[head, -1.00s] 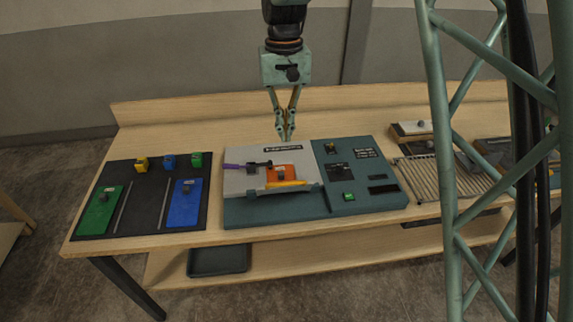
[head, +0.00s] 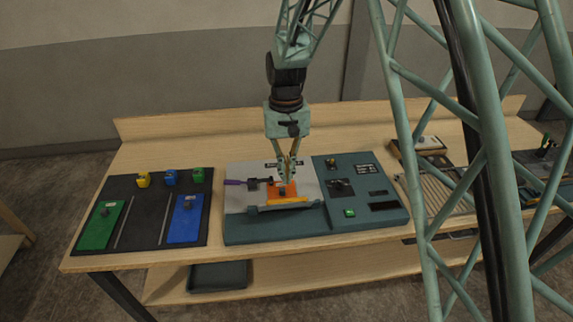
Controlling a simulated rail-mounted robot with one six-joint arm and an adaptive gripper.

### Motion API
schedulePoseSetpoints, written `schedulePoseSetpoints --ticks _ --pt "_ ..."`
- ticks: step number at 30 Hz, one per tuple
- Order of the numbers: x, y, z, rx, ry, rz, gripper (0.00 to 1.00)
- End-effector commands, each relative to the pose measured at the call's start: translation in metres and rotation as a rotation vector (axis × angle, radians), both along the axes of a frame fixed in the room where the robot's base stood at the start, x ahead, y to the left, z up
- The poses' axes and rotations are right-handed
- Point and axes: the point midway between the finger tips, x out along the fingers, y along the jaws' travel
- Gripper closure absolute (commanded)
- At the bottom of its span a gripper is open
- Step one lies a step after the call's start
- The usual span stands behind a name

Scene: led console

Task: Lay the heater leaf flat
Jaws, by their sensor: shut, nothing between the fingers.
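The teal console (head: 270,226) lies on the bench. On its left part is a light grey plate (head: 237,199), which looks like the heater leaf. It carries an orange block (head: 272,191), a yellow strip (head: 290,200) and a dark clamp with a purple handle (head: 236,182). The plate's front edge shows as a raised lip over the teal base; its exact tilt is hard to tell. My gripper (head: 287,182) points down in front of the plate's rear middle, fingers together and empty. Its tips overlap the orange block in view; I cannot tell whether they touch.
A black mat (head: 146,215) with a green panel (head: 101,225), a blue panel (head: 186,219) and small coloured blocks lies left of the console. A ribbed tray (head: 440,188) lies to the right, partly behind my green lattice frame. A green button (head: 349,212) sits on the console.

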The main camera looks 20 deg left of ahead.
Motion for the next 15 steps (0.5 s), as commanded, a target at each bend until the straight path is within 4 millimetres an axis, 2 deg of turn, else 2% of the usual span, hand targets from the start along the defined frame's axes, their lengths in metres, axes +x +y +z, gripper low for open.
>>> schedulePoseSetpoints --ticks 6,15 --pt "-0.017 -0.007 -0.017 -0.001 0.002 0.0 1.0" --pt "-0.028 -0.012 -0.028 0.0 0.001 0.0 1.0"
